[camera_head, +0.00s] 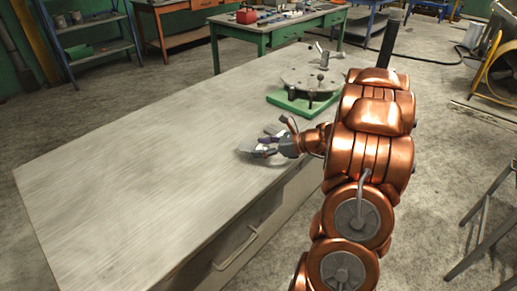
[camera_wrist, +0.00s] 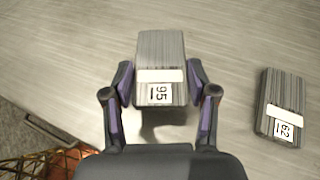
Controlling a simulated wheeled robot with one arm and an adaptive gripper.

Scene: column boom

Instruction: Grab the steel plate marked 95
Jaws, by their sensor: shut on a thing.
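The steel plate marked 95 (camera_wrist: 160,55) is a grey, streaked block with a white label, in the upper middle of the wrist view. My gripper (camera_wrist: 161,84) is shut on it, one finger against each side near the labelled end. In the head view my gripper (camera_head: 264,147) is low over the bench top near its right edge. A shadow lies below the plate in the wrist view; I cannot tell whether it touches the bench.
A similar plate marked 62 (camera_wrist: 283,98) lies to the right, apart from my gripper. The grey bench (camera_head: 130,170) is clear at left. A round fixture on a green base (camera_head: 300,104) stands behind my gripper. A green table (camera_head: 285,32) is farther back.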

